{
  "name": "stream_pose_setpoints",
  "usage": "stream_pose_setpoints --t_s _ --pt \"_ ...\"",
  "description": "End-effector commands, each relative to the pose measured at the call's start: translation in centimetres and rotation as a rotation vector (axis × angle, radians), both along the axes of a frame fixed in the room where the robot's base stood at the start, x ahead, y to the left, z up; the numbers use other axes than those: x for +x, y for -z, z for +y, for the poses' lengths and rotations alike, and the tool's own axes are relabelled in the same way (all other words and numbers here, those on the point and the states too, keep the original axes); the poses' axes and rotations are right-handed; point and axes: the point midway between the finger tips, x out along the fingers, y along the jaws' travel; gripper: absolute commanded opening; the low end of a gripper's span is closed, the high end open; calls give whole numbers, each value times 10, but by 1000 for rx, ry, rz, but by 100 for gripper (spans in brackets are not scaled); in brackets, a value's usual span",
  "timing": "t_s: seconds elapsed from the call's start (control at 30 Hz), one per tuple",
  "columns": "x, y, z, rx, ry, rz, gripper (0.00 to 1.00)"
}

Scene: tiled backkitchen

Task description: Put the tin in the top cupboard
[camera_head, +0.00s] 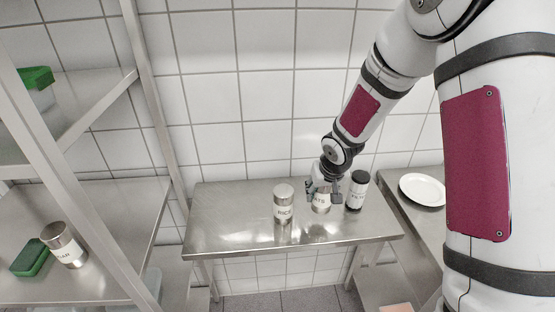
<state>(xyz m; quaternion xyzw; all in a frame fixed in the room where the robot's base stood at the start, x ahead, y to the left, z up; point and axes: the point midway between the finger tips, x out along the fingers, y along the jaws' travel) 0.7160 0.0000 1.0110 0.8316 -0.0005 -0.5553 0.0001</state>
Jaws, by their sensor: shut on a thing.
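On the steel table are three containers in a row. A silver tin (283,205) labelled "RICE" stands upright at the left. A second light-coloured tin (321,203), its label only partly readable, is in the middle. A dark-lidded jar (356,190) with a pale label stands at the right. My gripper (323,190) reaches down from the upper right and is shut on the middle tin, around its upper part. The fingers hide some of that tin. It is upright at the table; I cannot tell whether it touches the top. No closed cupboard shows, only open shelving at the left.
The steel table (220,215) has free room at its left. A white plate (422,189) lies right.

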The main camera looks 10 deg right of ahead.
Motion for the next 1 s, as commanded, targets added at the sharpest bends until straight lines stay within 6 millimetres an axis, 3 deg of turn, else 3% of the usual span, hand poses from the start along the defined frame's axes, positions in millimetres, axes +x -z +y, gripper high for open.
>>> stream_pose_setpoints --t_s 0.13,0.4,0.57,0.67,1.0 --pt "-21 1 6 -6 -11 3 6" --pt "-83 2 13 0 -10 2 6" --pt "-100 1 14 6 -3 -1 6" --pt "-92 2 14 8 0 -2 6" --pt "-13 9 16 9 1 -2 6"
